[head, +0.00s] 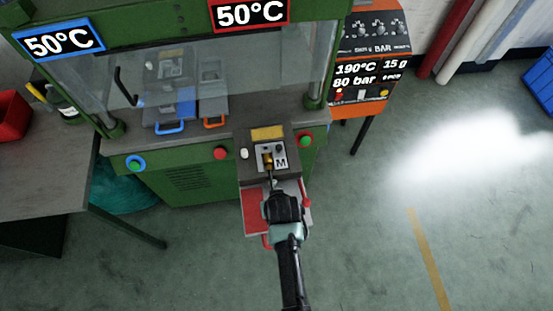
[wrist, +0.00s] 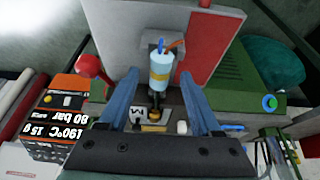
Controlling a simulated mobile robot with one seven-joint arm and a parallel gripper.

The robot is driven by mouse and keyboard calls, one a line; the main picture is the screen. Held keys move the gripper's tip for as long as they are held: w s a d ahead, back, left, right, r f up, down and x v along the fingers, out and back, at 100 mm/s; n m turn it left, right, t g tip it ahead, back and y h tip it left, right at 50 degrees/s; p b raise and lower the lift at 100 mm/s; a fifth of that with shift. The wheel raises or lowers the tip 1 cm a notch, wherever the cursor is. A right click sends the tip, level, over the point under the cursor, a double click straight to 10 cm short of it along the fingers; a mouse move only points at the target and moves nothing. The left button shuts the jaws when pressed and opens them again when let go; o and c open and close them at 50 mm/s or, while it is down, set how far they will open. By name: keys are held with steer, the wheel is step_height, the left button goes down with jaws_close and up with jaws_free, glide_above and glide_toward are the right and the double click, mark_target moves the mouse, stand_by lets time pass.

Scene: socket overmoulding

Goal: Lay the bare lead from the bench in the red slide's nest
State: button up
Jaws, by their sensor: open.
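My gripper (head: 272,187) is in front of the press. Its two blue fingers (wrist: 160,85) stand apart in the wrist view. Between them is the lead, with a light blue cylindrical body (wrist: 160,72), an orange wire end, a thin dark stem and a brass part low down. A gap shows between the body and each finger. The brass end (head: 268,162) is at the grey nest plate marked M (head: 281,163); I cannot tell how fully it is seated. The red slide (head: 256,212) juts out in front, partly hidden by my gripper.
The green press has a clear guard, with a blue-handled tool (head: 168,128) and an orange-handled tool (head: 214,123) behind it. A grey bench (head: 50,170) with a red bin (head: 12,118) is at left. An orange control unit (head: 370,60) stands at right. The floor at right is open.

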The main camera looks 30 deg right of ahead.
steer(key=v, duration=1.3)
steer(key=shift+w, duration=0.15)
